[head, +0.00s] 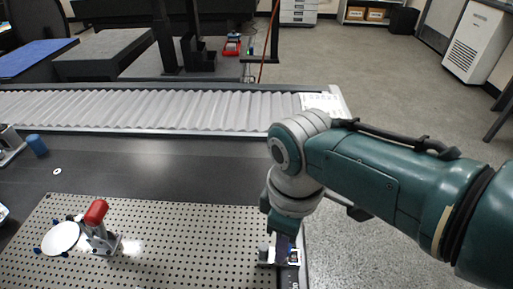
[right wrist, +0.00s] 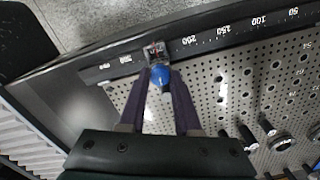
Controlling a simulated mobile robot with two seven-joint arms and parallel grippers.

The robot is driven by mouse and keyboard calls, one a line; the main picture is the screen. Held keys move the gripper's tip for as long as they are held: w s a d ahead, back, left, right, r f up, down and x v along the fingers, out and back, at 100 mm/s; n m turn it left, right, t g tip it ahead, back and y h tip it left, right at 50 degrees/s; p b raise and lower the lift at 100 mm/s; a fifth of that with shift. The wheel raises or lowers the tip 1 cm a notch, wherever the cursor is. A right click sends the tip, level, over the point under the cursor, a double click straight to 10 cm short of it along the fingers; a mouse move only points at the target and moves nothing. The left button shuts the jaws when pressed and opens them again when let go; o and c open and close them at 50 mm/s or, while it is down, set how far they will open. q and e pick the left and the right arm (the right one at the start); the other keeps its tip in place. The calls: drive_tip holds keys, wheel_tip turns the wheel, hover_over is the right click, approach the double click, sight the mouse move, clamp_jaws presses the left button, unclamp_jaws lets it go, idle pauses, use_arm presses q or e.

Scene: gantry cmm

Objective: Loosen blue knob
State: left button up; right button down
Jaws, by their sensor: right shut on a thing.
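The blue knob (right wrist: 160,76) shows in the right wrist view, between the two dark fingers of my right gripper (right wrist: 160,85). The fingers are shut on it. Behind the knob is a small metal block beside a printed scale. In the head view my right gripper (head: 286,243) points down at the right edge of the perforated plate. There the knob is hidden by the gripper. My left gripper is not in view.
The perforated plate (head: 190,240) carries a red-handled clamp (head: 96,214) and a white disc (head: 61,238) at the left. A blue cylinder (head: 37,145) stands on the dark table at far left. A ribbed grey cover (head: 150,108) runs along the back. The plate's middle is clear.

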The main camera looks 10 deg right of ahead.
drive_tip(key=c, duration=0.6)
unclamp_jaws()
wheel_tip(320, 180, up, 10)
drive_tip(key=p, duration=0.5)
drive_tip(key=shift+p, duration=0.4)
